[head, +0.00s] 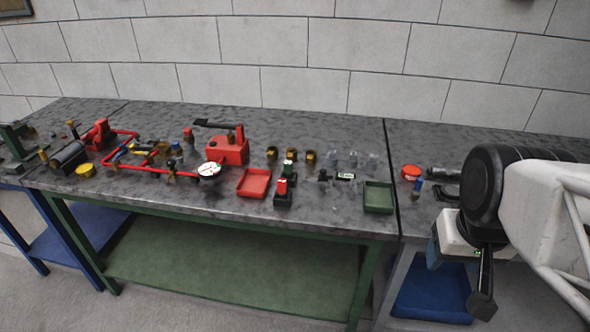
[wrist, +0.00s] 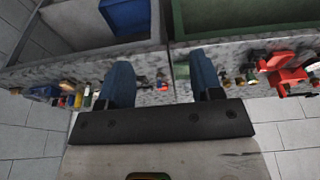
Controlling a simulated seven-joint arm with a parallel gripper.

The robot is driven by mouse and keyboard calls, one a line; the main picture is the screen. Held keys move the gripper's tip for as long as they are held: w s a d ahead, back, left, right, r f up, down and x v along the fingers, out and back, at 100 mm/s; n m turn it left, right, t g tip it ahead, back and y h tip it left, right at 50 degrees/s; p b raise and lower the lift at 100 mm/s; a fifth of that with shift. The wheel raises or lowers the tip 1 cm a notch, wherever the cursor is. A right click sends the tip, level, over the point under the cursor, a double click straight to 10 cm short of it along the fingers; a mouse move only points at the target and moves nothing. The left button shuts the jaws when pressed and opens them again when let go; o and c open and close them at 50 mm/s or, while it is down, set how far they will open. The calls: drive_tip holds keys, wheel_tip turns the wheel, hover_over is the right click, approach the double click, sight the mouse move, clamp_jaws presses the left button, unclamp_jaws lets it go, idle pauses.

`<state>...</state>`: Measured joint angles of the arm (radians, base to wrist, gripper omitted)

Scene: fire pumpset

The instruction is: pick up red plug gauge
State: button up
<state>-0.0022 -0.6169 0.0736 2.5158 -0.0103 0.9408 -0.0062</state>
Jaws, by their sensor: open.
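A small upright red piece (head: 282,187) stands in a dark block on the bench in the head view, just right of the red tray. It looks like the red plug gauge, but it is too small to be sure. My gripper (wrist: 161,62) shows in the wrist view with its two blue-grey fingers apart and nothing between them. In the head view my gripper is at the right, in front of the bench edge, well away from the red piece. I cannot pick out the plug gauge in the wrist view.
The red tray (head: 254,183) and green tray (head: 379,197) lie near the bench's front edge. A red tank with a lever (head: 227,151), brass fittings (head: 291,155) and red pipework (head: 125,158) stand behind and left. A red round piece (head: 411,172) lies near my arm.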

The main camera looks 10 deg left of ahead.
drive_tip(key=w+a+r+n, duration=0.1)
drive_tip(key=w+a+n, duration=0.35)
drive_tip(key=w, duration=0.75)
drive_tip(key=n+g, duration=0.3)
drive_tip(key=n, duration=1)
hover_over(282, 181)
drive_tip(key=f, duration=1.5)
drive_tip(key=shift+d, duration=0.4)
drive_tip(key=shift+w+a+f, duration=0.1)
drive_tip(key=shift+a+f, duration=0.15)
drive_tip(key=shift+a, duration=0.15)
drive_tip(key=shift+f, duration=1.3)
drive_tip(key=shift+f, duration=2.6)
